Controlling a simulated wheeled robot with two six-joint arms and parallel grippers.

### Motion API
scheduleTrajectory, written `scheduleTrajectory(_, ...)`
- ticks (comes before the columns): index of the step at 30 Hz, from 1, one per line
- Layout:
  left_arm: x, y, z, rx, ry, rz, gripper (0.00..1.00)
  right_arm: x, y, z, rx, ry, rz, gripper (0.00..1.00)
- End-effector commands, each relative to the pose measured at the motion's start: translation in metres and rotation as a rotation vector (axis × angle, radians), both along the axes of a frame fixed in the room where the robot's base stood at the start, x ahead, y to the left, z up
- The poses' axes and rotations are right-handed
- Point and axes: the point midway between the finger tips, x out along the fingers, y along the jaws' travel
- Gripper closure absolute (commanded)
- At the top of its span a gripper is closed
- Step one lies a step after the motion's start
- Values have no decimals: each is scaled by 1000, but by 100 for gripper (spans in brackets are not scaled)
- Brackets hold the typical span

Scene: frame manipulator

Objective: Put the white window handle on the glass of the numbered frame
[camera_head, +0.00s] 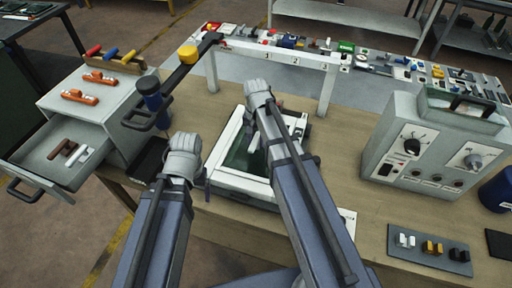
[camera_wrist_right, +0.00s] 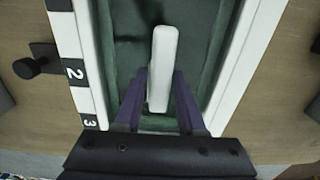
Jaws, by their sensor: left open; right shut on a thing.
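The white window handle (camera_wrist_right: 163,65) is between the purple fingers of my right gripper (camera_wrist_right: 159,78) in the right wrist view. It is over the dark green glass (camera_wrist_right: 204,45); whether it touches is unclear. In the wrist view the numbers 2 and 3 show on a black-and-white strip (camera_wrist_right: 75,72) along the frame's left side. My left gripper (camera_head: 185,165) is open, left of the frame.
A white crossbar (camera_head: 280,54) stands behind the frame. A grey control box (camera_head: 425,150) is at the right. Bare wooden table (camera_head: 345,165) lies between frame and box.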

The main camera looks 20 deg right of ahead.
Motion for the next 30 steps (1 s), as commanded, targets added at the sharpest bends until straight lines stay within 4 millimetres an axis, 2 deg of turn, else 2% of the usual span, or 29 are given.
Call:
scheduleTrajectory(1, 0, 0, -13, 0, 0, 0, 15, 0, 0, -13, 0, 0, 0, 100)
scheduleTrajectory(5, 0, 0, -27, 0, 0, 1, 15, 0, 0, -27, 0, 0, 0, 100)
scheduleTrajectory(18, 0, 0, -30, 0, 0, 1, 15, 0, 0, -30, 0, 0, 0, 100)
scheduleTrajectory(19, 0, 0, -29, 0, 0, 1, 15, 0, 0, -29, 0, 0, 0, 59)
scheduleTrajectory(26, 0, 0, -28, 0, 0, 1, 15, 0, 0, -28, 0, 0, 0, 33)
scheduleTrajectory(30, 0, 0, -28, 0, 0, 1, 15, 0, 0, -28, 0, 0, 0, 31)
